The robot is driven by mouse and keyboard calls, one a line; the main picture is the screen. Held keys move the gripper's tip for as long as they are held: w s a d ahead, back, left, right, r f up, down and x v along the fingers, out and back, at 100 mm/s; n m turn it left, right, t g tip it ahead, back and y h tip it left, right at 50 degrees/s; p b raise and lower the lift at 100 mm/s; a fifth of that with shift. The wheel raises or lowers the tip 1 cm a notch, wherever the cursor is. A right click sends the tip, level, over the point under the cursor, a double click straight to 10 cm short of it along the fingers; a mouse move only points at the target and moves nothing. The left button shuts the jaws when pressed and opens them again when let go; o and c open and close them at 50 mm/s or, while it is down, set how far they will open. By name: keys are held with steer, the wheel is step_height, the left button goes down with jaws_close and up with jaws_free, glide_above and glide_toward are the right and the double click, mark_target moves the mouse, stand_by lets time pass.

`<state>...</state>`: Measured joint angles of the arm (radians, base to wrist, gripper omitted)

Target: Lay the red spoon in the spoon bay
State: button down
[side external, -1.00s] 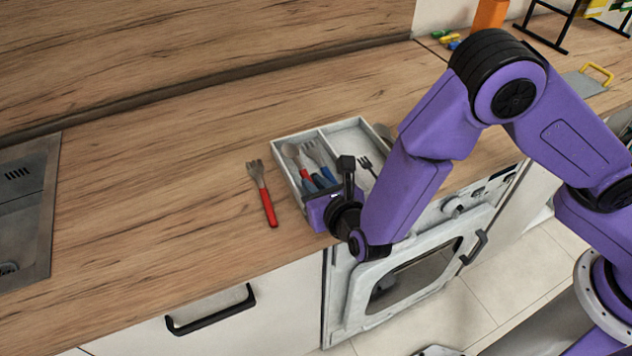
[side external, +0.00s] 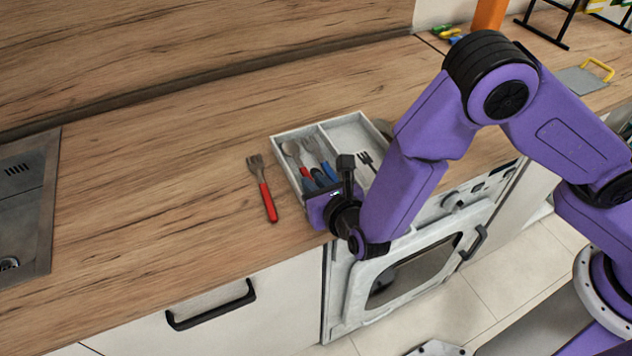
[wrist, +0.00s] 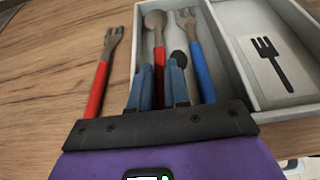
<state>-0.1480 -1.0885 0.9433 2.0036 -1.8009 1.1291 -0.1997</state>
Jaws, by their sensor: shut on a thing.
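The red spoon (side external: 307,173) has a grey bowl and a red handle. My gripper (side external: 316,184) is shut on its handle, at the front of the tray's left bay. In the wrist view, the spoon (wrist: 156,24) lies between my blue fingers (wrist: 160,82), bowl pointing away, over that bay. I cannot tell whether it touches the floor. The white tray (side external: 283,160) has two main bays. The right bay bears a black fork mark (wrist: 267,62). A dark rounded shape (wrist: 179,59) shows in the left bay beside the spoon, partly hidden by a finger.
A blue-handled fork (wrist: 200,68) lies in the left bay, right of the spoon. A red-handled fork (side external: 264,190) lies on the counter left of the tray. A sink (side external: 25,215) is at the far left; the counter between is clear.

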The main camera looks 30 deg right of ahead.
steer(key=shift+f, duration=0.15)
steer(key=c, duration=1)
jaws_free()
steer(key=v, duration=1.7)
steer(key=shift+s, duration=0.2)
